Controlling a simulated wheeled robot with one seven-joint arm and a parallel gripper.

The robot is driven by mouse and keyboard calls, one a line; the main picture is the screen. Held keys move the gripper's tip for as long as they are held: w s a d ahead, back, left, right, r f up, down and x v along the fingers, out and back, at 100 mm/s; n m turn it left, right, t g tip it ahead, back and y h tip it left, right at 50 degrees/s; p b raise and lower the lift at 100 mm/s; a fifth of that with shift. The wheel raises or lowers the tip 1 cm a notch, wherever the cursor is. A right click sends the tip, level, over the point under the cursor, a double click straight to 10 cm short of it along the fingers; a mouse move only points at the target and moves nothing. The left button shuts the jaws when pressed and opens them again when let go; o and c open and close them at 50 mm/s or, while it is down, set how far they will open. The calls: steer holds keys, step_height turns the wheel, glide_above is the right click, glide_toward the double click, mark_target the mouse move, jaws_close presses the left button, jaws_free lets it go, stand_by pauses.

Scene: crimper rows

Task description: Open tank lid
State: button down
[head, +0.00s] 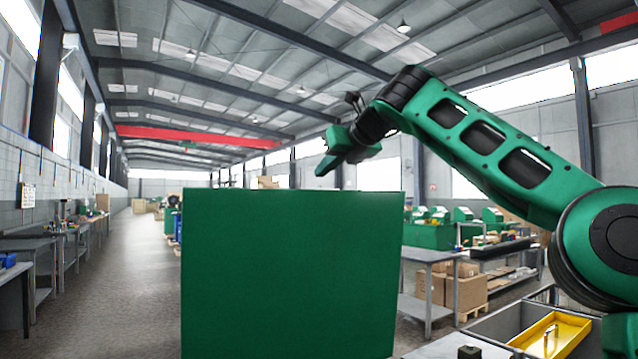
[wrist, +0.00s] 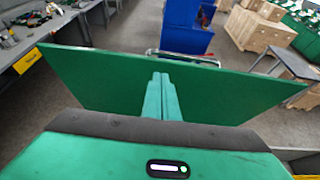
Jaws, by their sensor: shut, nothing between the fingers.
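A large flat green panel (head: 292,275), which looks like the tank lid, stands upright in the middle of the head view. My gripper (head: 323,168) is just above the panel's top edge in the head view, pointing down and left. In the wrist view my gripper's fingers (wrist: 161,82) are together and empty, in front of the panel. I cannot tell whether they touch it.
A workbench (head: 430,262) with cardboard boxes (head: 455,288) under it stands behind on the right. A yellow tray (head: 565,330) is at the lower right. Benches line the left wall. The floor aisle (head: 125,270) left of the panel is clear. A blue bin (wrist: 187,28) lies beyond the panel.

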steer(key=a+f+n+t, duration=0.1)
steer(key=a+f+n, duration=0.1)
steer(key=a+f, duration=0.3)
steer(key=a+f+n+t+h, duration=0.1)
steer(key=a+f+n, duration=0.2)
steer(key=a+f, duration=0.2)
steer(key=a+f+n+t, duration=0.1)
steer(key=a+f+n, duration=0.2)
steer(key=a+f, duration=0.2)
steer(key=shift+s+a+f+t+h, duration=0.1)
steer(key=shift+a+f+t+h, duration=0.1)
steer(key=shift+f, duration=0.7)
steer(key=shift+s+a+f+t+h, duration=0.1)
steer(key=shift+a+f+h, duration=0.1)
steer(key=shift+f, duration=0.7)
steer(key=n+t+y, duration=0.1)
steer(key=n+y, duration=0.4)
steer(key=n, duration=0.5)
glide_toward(225, 299)
steer(key=x, duration=0.6)
steer(key=shift+w+a, duration=0.2)
